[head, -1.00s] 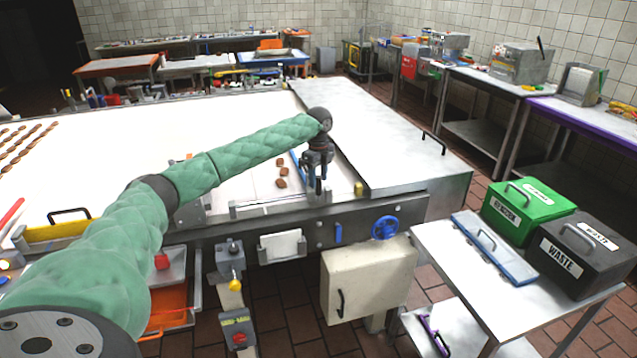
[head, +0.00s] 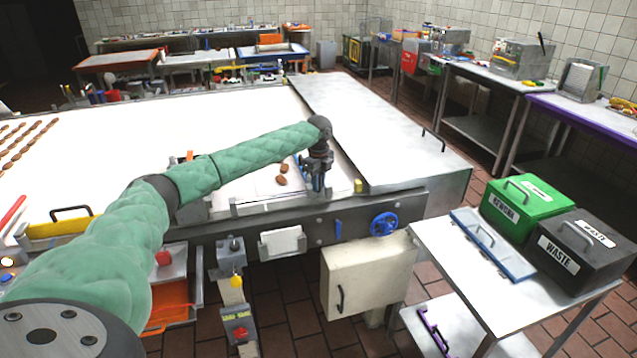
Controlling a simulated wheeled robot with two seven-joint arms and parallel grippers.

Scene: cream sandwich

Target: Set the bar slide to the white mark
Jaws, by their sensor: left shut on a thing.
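My left arm reaches across the white belt, and its dark left gripper (head: 317,186) points down near the belt's front right end. The left gripper is shut on what looks like part of the bar slide, but its fingers hide most of the held part. A thin blue strip (head: 302,160) shows just left of the gripper. I cannot make out the white mark for certain. My right gripper is not in view.
Brown biscuits (head: 283,181) lie on the belt just left of the gripper. A steel rail runs along the front edge, with a blue handwheel (head: 384,225) below it. A flat steel surface (head: 385,140) lies to the right. Green (head: 527,203) and black bins stand at right.

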